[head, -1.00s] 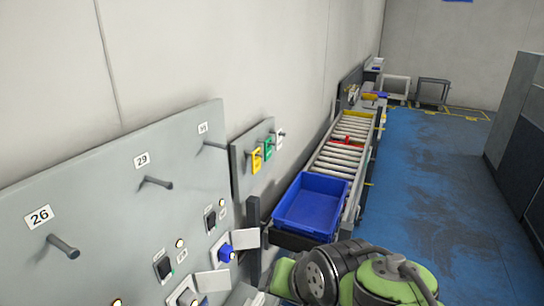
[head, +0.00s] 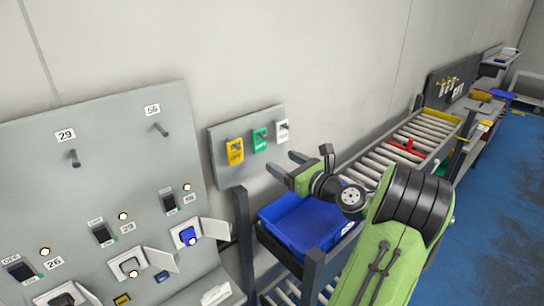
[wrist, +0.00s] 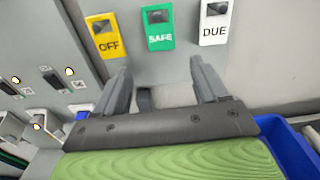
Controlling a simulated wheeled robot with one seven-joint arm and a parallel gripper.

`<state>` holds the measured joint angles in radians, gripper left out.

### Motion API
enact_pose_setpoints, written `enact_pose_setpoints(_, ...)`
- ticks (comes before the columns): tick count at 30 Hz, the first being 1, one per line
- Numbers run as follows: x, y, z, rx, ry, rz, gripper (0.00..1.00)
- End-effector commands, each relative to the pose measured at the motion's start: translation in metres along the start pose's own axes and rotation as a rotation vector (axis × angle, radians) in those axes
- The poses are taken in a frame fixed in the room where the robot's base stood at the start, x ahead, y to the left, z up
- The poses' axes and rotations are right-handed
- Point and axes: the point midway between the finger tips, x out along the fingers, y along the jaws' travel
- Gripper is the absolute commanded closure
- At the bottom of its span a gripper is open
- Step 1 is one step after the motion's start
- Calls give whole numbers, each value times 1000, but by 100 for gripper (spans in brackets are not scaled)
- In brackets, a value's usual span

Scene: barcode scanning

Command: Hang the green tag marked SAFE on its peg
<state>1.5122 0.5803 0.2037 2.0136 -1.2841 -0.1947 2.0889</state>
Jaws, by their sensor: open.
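The green SAFE tag (head: 260,140) hangs on a small grey board (head: 220,168) between the yellow OFF tag (head: 235,152) and the white DUE tag (head: 282,131). In the wrist view the SAFE tag (wrist: 160,30) is upright, above and beyond the gap between my fingers. My gripper (head: 281,163) is open and empty, pointing at the board just below the tags, apart from them. It also shows in the wrist view (wrist: 160,70). Bare pegs stick out of the large grey panel at number 29 (head: 75,158) and number 56 (head: 160,129).
A blue bin (head: 300,228) stands below my gripper at the head of a roller conveyor (head: 385,150). A dark post (head: 245,240) stands between panel and bin. The panel's lower part carries switches, lamps and open white covers (head: 213,229). Blue floor (head: 490,220) is clear at right.

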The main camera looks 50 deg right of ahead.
Motion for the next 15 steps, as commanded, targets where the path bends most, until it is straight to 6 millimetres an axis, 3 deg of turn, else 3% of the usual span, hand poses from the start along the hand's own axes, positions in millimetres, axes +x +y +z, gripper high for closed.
enact_pose_setpoints(5, -3, -12, 2, 60, -32, -27, 28)
enact_pose_setpoints(15, 51, -11, 3, 55, -30, -22, 28)
